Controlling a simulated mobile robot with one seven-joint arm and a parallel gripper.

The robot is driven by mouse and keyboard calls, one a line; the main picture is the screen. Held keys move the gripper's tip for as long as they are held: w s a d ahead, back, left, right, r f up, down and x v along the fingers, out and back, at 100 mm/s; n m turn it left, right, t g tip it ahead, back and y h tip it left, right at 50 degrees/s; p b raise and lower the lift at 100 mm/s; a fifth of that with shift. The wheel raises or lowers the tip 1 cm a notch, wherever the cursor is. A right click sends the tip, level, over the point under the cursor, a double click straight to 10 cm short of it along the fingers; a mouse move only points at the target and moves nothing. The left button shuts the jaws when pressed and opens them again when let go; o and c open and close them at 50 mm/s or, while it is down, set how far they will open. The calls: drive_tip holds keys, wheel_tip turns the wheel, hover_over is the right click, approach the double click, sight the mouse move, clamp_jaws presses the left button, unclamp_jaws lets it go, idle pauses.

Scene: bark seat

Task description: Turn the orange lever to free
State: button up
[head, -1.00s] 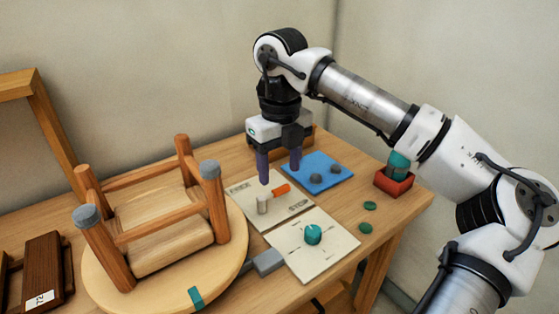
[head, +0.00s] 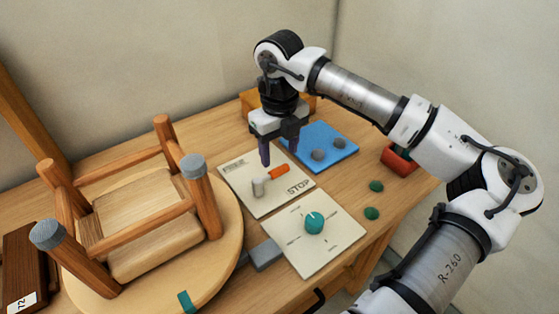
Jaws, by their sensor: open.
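The orange lever (head: 279,172) sits on a cream panel (head: 240,184), joined to a pale grey post (head: 258,187). Its orange end points up and right. The panel has the word STOP printed at its right and another, smaller label at its upper left, too small to read surely. My gripper (head: 279,157) hangs downward over the far part of this panel, with its purple fingers apart and nothing between them. The fingertips are near the lever's orange end; I cannot tell whether they touch it.
A second cream panel with a teal knob (head: 314,223) lies in front. A blue mat (head: 345,154) with grey discs, a red box (head: 400,160) and green pieces (head: 372,213) are at the right.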

sight(279, 168)
drive_tip(key=shift+f+p, duration=0.35)
drive_tip(key=shift+f, duration=2.2)
drive_tip(key=c, duration=1.1)
drive_tip(key=shift+w, duration=0.1)
